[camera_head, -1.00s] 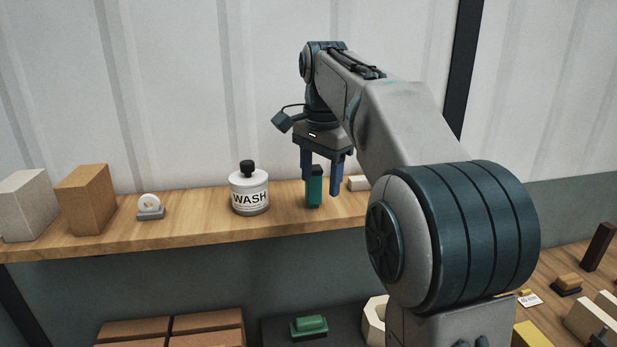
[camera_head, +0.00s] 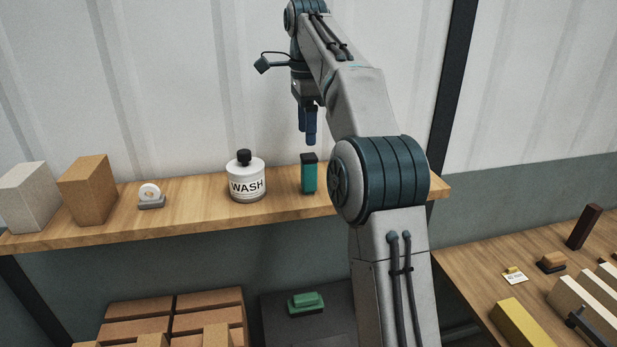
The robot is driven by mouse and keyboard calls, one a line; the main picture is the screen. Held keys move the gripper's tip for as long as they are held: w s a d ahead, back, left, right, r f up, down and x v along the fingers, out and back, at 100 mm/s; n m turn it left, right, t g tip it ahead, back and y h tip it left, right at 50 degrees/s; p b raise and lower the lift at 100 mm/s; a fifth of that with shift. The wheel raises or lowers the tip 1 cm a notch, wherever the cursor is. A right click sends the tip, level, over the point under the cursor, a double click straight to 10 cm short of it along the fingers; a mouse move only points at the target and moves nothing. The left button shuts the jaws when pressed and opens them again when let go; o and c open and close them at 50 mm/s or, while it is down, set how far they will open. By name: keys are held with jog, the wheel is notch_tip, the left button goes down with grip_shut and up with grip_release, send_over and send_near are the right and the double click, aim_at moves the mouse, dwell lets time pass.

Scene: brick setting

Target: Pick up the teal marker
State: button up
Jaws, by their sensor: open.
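The teal marker (camera_head: 309,176) stands upright on the wooden shelf (camera_head: 205,216), just right of the white WASH bottle. It has a teal body and a dark cap. My gripper (camera_head: 308,140) is above the marker, with its blue fingers pointing down. The fingers are seen nearly edge-on and overlap in this view. My gripper is open and empty, with a visible gap between its fingertips and the marker's cap.
The WASH bottle (camera_head: 246,178) stands close left of the marker. A tape dispenser (camera_head: 150,196), a brown block (camera_head: 88,190) and a pale block (camera_head: 28,196) stand farther left. My arm hides the shelf right of the marker. The panelled wall (camera_head: 150,80) rises behind.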

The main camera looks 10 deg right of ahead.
aim_at(307, 156)
notch_tip(307, 156, down, 6)
jog(key=shift+f+b, duration=0.1)
jog(key=shift+b, duration=0.65)
jog(key=f, duration=0.4)
jog(key=shift+s+d+f, duration=0.1)
jog(key=shift+s+d, duration=0.05)
jog(key=shift+d, duration=0.1)
jog(key=shift+f, duration=0.5)
jog(key=c, duration=1.1)
